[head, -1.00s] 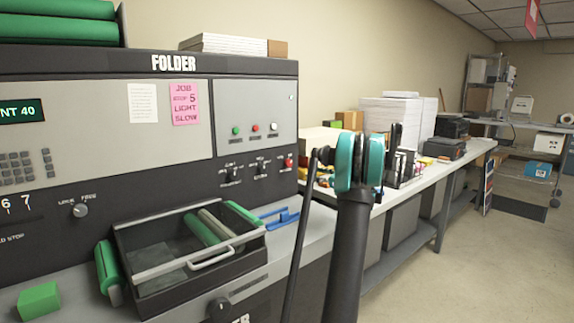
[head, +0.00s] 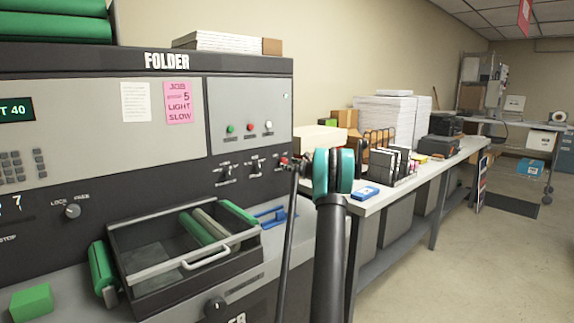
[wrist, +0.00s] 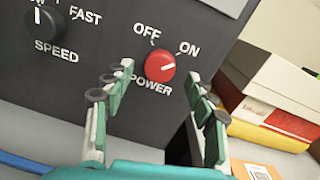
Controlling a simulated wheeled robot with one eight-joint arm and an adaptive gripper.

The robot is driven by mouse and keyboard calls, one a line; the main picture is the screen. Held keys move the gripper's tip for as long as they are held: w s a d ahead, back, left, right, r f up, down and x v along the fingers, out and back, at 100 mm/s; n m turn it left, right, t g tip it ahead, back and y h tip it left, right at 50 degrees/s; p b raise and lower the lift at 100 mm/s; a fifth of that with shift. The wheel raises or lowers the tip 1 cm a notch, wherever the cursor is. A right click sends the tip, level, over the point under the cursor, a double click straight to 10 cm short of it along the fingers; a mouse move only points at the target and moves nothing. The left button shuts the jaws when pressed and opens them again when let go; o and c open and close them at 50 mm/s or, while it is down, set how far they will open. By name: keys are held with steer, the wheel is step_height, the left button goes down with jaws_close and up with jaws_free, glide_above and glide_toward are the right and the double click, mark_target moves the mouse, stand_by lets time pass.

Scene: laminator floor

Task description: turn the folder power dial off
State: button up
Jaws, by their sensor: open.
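The folder's power dial (wrist: 160,66) is a round red knob on the dark panel in the wrist view. Its white mark points right and slightly up, toward the ON label (wrist: 189,49); the OFF label (wrist: 147,33) is at its upper left. In the head view the folder (head: 165,62) fills the left side, and the red dial (head: 284,161) sits at its right edge beside my arm. My gripper (wrist: 155,92) is open and empty, its fingers spread to the left and right just below the dial. I see no contact.
The speed dial (wrist: 43,22) is left of the power dial. Boxes (wrist: 270,90) stand close on the right. A long table (head: 400,185) with paper stacks and a file rack runs back along the wall. The floor (head: 480,260) on the right is clear.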

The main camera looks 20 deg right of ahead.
steer(key=shift+x, duration=1.15)
steer(key=shift+c, duration=0.6)
steer(key=c, duration=1)
steer(key=shift+c, duration=0.2)
